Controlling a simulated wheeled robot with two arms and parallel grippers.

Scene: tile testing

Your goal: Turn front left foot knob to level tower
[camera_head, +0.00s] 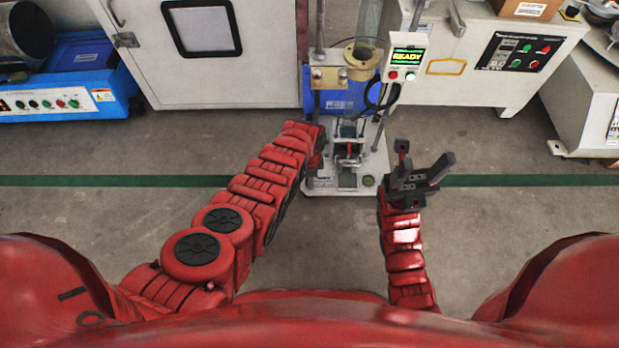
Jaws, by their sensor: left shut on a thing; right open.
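My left gripper (318,165) is at the left front edge of the base. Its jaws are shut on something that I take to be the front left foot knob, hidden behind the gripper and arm. Whether the tower is level cannot be told.
A green floor line (120,181) crosses behind my arms. A white cabinet (260,80) stands behind left, a blue machine (70,110) farther left. A white machine with a control panel (520,53) stands behind right. The grey floor (530,215) on the right is clear.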

